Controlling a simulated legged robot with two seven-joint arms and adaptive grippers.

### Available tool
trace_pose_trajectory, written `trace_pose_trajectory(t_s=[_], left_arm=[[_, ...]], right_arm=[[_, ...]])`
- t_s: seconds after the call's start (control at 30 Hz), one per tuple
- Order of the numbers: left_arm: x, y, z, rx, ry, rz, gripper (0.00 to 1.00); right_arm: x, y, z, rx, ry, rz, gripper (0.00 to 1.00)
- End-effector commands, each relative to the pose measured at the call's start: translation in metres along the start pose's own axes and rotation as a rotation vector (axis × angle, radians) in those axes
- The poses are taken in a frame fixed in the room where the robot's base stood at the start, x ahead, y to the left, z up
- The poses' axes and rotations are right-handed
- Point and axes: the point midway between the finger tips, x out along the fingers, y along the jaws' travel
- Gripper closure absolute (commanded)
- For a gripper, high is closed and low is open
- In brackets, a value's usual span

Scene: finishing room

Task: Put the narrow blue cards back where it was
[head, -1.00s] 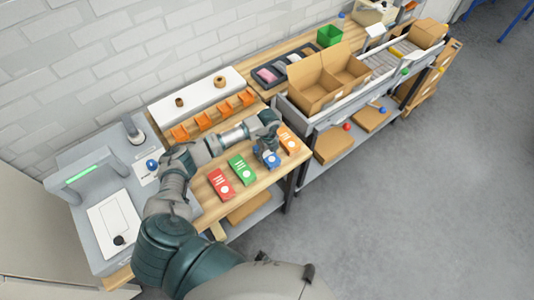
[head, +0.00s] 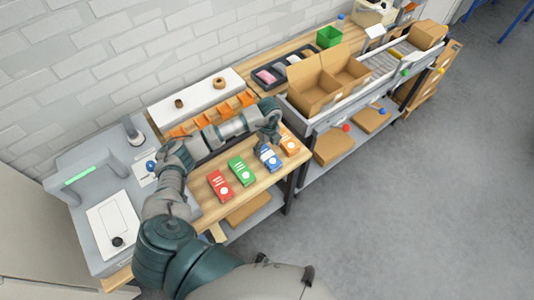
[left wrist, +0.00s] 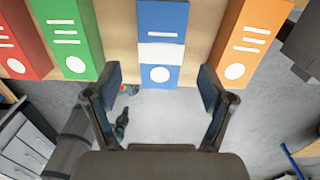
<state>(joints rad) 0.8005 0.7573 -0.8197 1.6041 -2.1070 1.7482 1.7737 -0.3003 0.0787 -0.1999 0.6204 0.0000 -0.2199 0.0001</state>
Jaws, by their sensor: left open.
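The narrow blue card box (head: 269,158) lies on the wooden bench in a row, between the green box (head: 241,170) and the orange box (head: 288,142). In the left wrist view the blue box (left wrist: 162,45) has a white band and a white dot, with bare wood on both sides. My left gripper (head: 266,143) is just beyond the blue box in the head view. In the left wrist view its fingers (left wrist: 160,88) are spread wide, with the end of the blue box showing between them and nothing gripped. My right gripper is not in view.
A red box (head: 220,186) lies at the left of the row. Orange bins (head: 204,121) stand behind my left arm. A large open cardboard box (head: 318,92) stands on the conveyor at right. A grey machine (head: 85,178) stands at left.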

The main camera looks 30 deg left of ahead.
Motion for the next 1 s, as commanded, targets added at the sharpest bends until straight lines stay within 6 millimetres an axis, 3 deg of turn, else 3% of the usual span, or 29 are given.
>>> trace_pose_trajectory(t_s=[0.1, 0.33, 1.0], left_arm=[[-0.027, -0.001, 0.000, 0.002, -0.001, -0.004, 0.18], [-0.057, 0.000, 0.001, 0.001, 0.000, -0.002, 0.18], [-0.059, -0.002, -0.006, 0.017, 0.019, -0.012, 0.18]], right_arm=[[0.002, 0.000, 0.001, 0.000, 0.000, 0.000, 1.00], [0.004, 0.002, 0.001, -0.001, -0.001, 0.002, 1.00], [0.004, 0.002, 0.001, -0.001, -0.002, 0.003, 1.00]])
